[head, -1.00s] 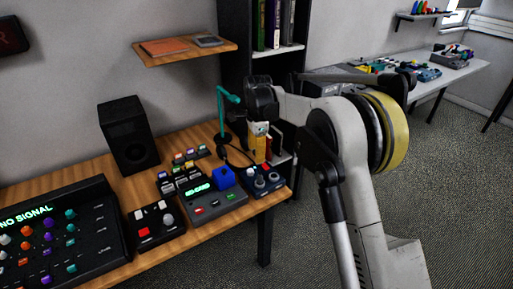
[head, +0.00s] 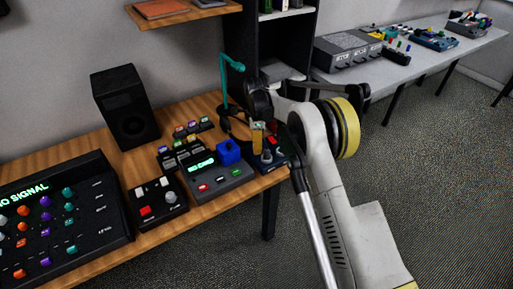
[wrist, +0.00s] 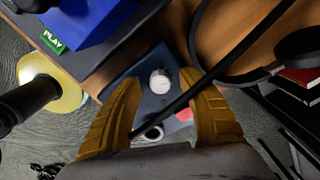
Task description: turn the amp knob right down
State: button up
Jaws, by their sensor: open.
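A small dark blue box (wrist: 150,105) with a white round knob (wrist: 160,82), which looks like the amp, sits at the table's right edge; it also shows in the head view (head: 272,161). My gripper (wrist: 159,79) is open above it, its yellow fingers on either side of the white knob in the wrist view. I cannot tell whether they touch it. A red part (wrist: 184,114) and a second, ring-like knob (wrist: 153,132) lie nearer my palm. A black cable or band crosses in front of the right finger. In the head view my gripper (head: 257,138) partly hides the box.
A blue cube (head: 228,152) stands on the grey device left of the box. Black headphones (wrist: 299,44) and a teal stand (head: 231,68) are close by. The wooden table (head: 150,165) also holds a speaker (head: 125,108) and a mixer (head: 60,220). Floor lies beyond the right edge.

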jog(key=shift+f, duration=0.25)
grip_shut()
